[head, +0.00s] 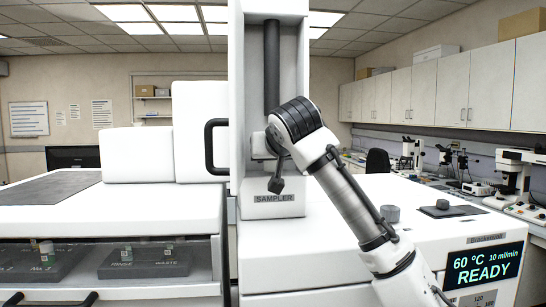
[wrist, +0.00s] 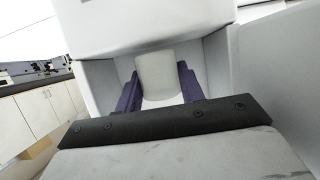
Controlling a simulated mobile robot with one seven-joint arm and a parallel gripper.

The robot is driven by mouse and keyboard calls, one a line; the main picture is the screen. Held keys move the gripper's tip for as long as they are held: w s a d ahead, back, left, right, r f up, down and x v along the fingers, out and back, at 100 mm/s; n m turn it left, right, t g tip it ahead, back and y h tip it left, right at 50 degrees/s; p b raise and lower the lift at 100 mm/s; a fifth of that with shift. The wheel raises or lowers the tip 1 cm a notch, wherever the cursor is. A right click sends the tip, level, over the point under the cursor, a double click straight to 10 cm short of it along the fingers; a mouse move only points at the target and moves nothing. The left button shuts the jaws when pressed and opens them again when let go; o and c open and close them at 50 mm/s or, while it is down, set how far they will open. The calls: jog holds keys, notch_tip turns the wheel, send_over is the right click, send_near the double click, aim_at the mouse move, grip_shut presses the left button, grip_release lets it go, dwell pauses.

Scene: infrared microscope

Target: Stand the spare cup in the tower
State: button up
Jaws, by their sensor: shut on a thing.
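The spare cup (wrist: 157,76) is a plain pale cylinder, upright in the wrist view. My gripper (wrist: 159,84) is shut on it, with one purple finger on each side. In the head view the tower (head: 237,90) is a tall white column with a dark vertical rail and a SAMPLER label low down. My arm reaches into its lower opening, and my wrist hides the cup there.
A white door with a black handle (head: 211,146) stands left of the tower.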

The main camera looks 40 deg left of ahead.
jog(key=shift+f, duration=0.4)
jog(key=o, duration=1.5)
jog(key=shift+s+d+b, duration=0.85)
jog(key=shift+d+b, duration=0.1)
jog(key=shift+d, duration=0.05)
jog(key=s+d+b, duration=0.3)
jog(key=s+d, duration=0.3)
jog(key=d, duration=0.1)
jog(key=shift+s+d, duration=0.1)
